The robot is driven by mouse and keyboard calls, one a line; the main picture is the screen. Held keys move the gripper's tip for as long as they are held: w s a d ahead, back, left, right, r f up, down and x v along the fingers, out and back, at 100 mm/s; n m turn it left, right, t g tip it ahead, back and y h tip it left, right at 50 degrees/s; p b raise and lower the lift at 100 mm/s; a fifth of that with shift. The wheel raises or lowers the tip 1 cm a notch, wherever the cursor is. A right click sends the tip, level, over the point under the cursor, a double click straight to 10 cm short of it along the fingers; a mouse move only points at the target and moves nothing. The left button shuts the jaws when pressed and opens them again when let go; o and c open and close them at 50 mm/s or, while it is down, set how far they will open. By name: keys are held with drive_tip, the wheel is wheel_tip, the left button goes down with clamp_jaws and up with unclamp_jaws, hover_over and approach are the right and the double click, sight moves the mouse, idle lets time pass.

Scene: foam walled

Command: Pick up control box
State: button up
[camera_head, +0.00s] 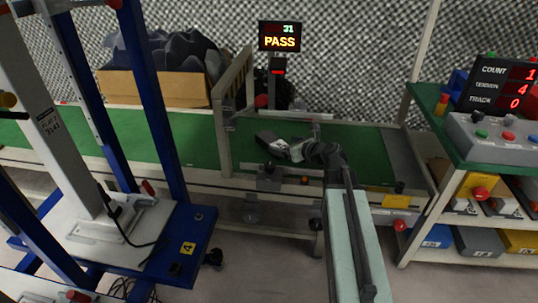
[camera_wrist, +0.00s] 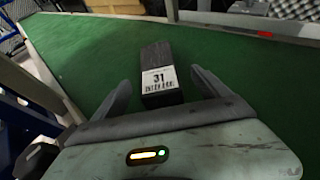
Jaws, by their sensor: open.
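A dark oblong box (camera_wrist: 155,54) with a white label reading 31 lies on the green conveyor belt in the wrist view. It is the likely control box, though I cannot tell its type for sure. In the head view the box (camera_head: 268,139) shows as a small dark block on the belt, just left of my gripper (camera_head: 297,150). In the wrist view my gripper (camera_wrist: 160,84) is open. Its two grey fingers stand on either side of the box's labelled near end, with visible gaps on both sides.
A grey button panel (camera_head: 492,138) sits on the green-topped shelf at right. A belt-side frame (camera_head: 222,125) stands left of the box. A display (camera_head: 280,37) reads PASS and 31. A blue press stand (camera_head: 150,110) fills the left. The belt (camera_wrist: 245,65) right of the box is clear.

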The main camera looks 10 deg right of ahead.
sight(276, 142)
drive_tip(key=shift+b+x, duration=0.45)
drive_tip(key=shift+x, duration=1.05)
drive_tip(key=b+x, duration=0.2)
drive_tip(key=x, duration=0.3)
drive_tip(key=shift+a, duration=0.1)
drive_tip(key=shift+s+r, duration=0.1)
clamp_jaws()
wheel_tip(276, 142, up, 10)
drive_tip(key=p, duration=1)
